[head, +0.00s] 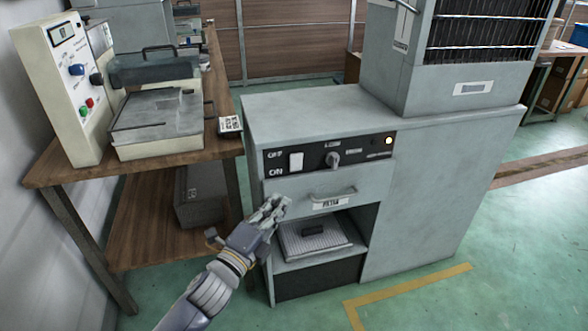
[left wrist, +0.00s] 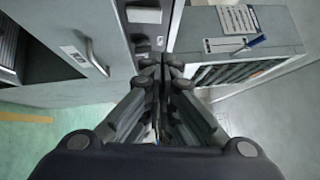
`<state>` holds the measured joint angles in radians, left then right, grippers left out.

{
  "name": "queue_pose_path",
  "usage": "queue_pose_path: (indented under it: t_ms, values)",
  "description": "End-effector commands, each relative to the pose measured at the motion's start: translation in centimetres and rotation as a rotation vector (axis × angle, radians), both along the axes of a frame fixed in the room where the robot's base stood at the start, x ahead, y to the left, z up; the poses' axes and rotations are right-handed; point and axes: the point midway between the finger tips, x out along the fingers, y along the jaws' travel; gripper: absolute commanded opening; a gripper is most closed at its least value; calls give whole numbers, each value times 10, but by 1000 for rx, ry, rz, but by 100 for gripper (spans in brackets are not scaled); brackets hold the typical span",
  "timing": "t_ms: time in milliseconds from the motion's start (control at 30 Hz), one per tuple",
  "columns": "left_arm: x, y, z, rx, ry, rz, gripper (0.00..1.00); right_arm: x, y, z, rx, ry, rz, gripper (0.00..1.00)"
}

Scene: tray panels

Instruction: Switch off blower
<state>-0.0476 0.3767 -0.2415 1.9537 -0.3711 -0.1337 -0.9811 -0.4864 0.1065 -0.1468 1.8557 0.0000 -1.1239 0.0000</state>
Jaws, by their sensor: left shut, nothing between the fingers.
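The blower is a grey cabinet (head: 430,195) with a black control panel (head: 312,168) on its front. A white rocker switch (head: 296,161) sits beside the OFF and ON labels; which side is pressed I cannot tell. My left gripper (head: 270,212) is shut and empty, in front of the cabinet's left side, below and left of the switch. In the left wrist view, the shut fingertips (left wrist: 163,65) point towards the cabinet. My right gripper is not in view.
A drawer handle (head: 335,193) sticks out below the panel, above an open shelf with a tray (head: 315,240). A wooden bench (head: 60,172) with a white control box (head: 65,95) stands to the left. A grilled unit (head: 475,60) sits on the cabinet. Floor in front is clear.

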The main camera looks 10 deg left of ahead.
Motion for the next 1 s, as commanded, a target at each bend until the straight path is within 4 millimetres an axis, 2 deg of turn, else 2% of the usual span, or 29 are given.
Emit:
queue_pose_path:
  t_ms: [167, 367, 667, 867, 1000]
  values:
    - [2, 0, 0, -2, 1, 0, 0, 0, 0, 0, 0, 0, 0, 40]
    - [19, -5, 3, -4, -1, 0, 0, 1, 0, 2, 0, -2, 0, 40]
    - [66, -18, 8, -4, -1, 0, 0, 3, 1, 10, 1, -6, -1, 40]
    - [97, -27, 12, -4, 0, 0, 0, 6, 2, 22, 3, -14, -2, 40]
    - [115, -15, 16, 0, 1, 2, 0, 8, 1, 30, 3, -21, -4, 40]
